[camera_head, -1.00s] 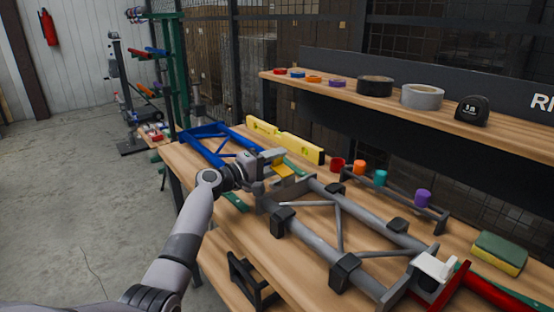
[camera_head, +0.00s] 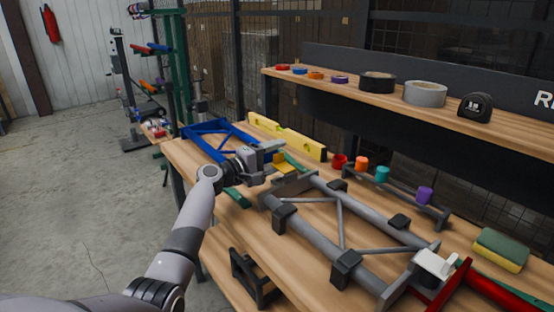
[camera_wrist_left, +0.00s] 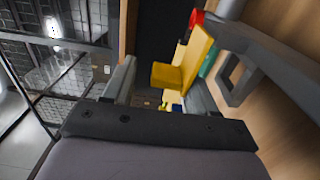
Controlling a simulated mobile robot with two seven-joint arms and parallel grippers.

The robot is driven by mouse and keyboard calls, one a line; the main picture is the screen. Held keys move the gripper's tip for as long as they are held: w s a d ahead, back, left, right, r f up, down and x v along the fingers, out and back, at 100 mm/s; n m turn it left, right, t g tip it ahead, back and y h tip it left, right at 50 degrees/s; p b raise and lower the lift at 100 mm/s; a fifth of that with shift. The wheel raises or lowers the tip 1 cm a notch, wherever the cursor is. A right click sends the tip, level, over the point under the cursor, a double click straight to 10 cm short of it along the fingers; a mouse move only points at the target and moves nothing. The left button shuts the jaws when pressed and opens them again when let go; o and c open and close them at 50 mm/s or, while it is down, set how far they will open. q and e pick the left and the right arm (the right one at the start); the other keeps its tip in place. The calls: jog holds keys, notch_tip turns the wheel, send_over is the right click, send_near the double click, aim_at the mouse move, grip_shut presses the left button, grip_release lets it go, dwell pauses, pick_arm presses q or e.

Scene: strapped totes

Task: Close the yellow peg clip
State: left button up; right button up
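The yellow peg clip (camera_head: 285,168) is a small angled piece at the left end of the grey tube frame (camera_head: 322,239) on the bench. In the left wrist view the yellow clip (camera_wrist_left: 187,58) has two flaps at an angle to each other, so it looks open. My left gripper (camera_head: 274,162) is at the clip, its fingers apart. In the wrist view, part of the clip shows between and just beyond the fingertips of my left gripper (camera_wrist_left: 160,82). I cannot tell whether a finger touches it. My right gripper is not in view.
A blue frame (camera_head: 218,134) and a yellow level (camera_head: 287,136) lie behind the gripper. Red, orange, teal and purple (camera_head: 425,195) pieces stand along a grey rail. A white clip (camera_head: 436,264) sits at the near right end of the tube frame. A shelf (camera_head: 350,93) with tape rolls overhangs the back.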

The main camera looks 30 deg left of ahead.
pick_arm(q)
jog(key=shift+f, duration=0.2)
jog(key=shift+s, duration=0.1)
jog(key=shift+s+f, duration=0.1)
jog(key=shift+s, duration=0.15)
jog(key=v, duration=0.6)
jog(key=shift+s+a+r, duration=0.15)
jog(key=shift+s+r, duration=0.05)
